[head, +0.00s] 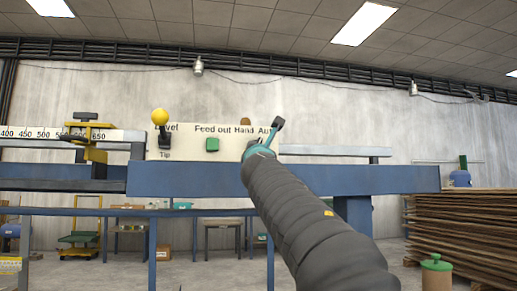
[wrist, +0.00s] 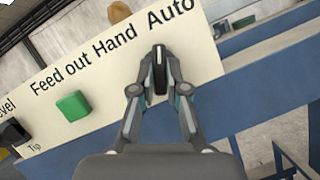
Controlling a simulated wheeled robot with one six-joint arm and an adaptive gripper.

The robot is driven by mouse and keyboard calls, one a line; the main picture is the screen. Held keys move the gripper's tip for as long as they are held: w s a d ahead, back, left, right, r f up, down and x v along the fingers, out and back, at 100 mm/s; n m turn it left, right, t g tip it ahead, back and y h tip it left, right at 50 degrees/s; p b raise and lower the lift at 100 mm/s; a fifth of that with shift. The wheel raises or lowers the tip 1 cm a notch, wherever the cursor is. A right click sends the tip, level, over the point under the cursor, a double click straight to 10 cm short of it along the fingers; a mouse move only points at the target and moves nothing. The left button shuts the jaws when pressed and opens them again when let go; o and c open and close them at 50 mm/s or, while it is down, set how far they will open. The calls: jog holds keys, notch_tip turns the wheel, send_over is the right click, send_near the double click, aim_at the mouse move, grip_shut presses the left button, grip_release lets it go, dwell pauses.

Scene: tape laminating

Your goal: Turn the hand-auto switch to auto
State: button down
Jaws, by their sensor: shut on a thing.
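The hand-auto switch (wrist: 160,72) is a dark narrow knob on the cream panel (wrist: 85,75), below the printed words "Hand" and "Auto". In the wrist view its top end points up the picture, toward the side of "Auto", while the panel's lettering is tilted. My gripper (wrist: 160,84) is shut on this switch, with a finger on either side of it. In the head view my gripper (head: 262,149) reaches the right part of the panel, and my arm and gripper hide the switch there.
A green "Feed out" button (wrist: 73,105) sits left of the switch. A yellow-balled lever (head: 160,117) stands at the panel's left end. A brown-orange knob (wrist: 119,12) shows above the panel. A blue beam (head: 200,179) runs below it. Stacked boards (head: 465,230) stand right.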

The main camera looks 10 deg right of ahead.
jog(key=shift+a+r+m+g+h, duration=0.1)
jog(key=shift+m+g+h, duration=0.5)
jog(key=shift+m, duration=0.9)
jog(key=shift+h, duration=0.3)
jog(key=c, duration=1.2)
grip_release()
jog(key=v, duration=1.2)
jog(key=shift+m, duration=0.3)
